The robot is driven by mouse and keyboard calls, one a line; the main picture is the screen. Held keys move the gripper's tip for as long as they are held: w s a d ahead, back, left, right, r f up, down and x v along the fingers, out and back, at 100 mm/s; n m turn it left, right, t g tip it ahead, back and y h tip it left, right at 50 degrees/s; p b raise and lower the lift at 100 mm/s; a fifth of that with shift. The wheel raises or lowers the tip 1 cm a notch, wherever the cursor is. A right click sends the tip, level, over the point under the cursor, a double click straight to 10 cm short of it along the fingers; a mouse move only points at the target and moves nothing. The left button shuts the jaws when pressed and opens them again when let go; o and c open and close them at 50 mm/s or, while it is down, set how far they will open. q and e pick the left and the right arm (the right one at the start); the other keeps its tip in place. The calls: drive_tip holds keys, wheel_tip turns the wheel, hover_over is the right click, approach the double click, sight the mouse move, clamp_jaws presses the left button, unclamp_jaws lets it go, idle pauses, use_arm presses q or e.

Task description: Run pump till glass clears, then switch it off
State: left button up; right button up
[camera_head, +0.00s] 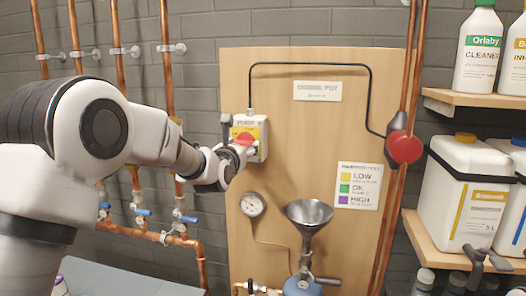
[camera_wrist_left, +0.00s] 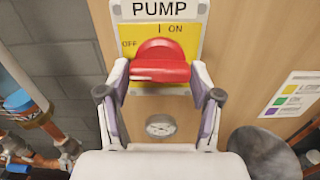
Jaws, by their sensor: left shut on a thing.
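The pump switch box (camera_head: 262,140) is on the wooden board, with a red knob (camera_head: 244,139) on a yellow plate. In the left wrist view the red knob (camera_wrist_left: 160,62) sits below the word ON, with OFF to its left; which mark it points to is hard to tell. My left gripper (camera_wrist_left: 160,85) is shut on the knob, one finger on each side. It also shows at the switch in the head view (camera_head: 232,158). A black cable runs from the box to a red pump (camera_head: 404,147) on the copper pipe. I cannot make out the sight glass. My right gripper is not in view.
A steel funnel (camera_head: 309,214) stands above a blue pot (camera_head: 302,288), beside a round gauge (camera_head: 253,204). A LOW/OK/HIGH colour chart (camera_head: 359,186) is on the board. Shelves at right hold bottles and a white canister (camera_head: 462,190). Copper pipes with blue-handled valves line the left wall.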

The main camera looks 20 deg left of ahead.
use_arm(q)
drive_tip(key=o, duration=1.3)
drive_tip(key=shift+s+d+r, duration=0.1)
drive_tip(key=shift+s, duration=0.05)
drive_tip(key=shift+o, duration=0.3)
drive_tip(key=shift+s, duration=0.1)
drive_tip(key=s+b, duration=0.5)
drive_tip(key=s, duration=0.2)
drive_tip(key=shift+s+d, duration=0.2)
drive_tip(key=shift+d, duration=0.1)
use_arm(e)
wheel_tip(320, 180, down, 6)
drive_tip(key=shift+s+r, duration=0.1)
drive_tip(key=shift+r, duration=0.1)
use_arm(q)
drive_tip(key=shift+f, duration=0.2)
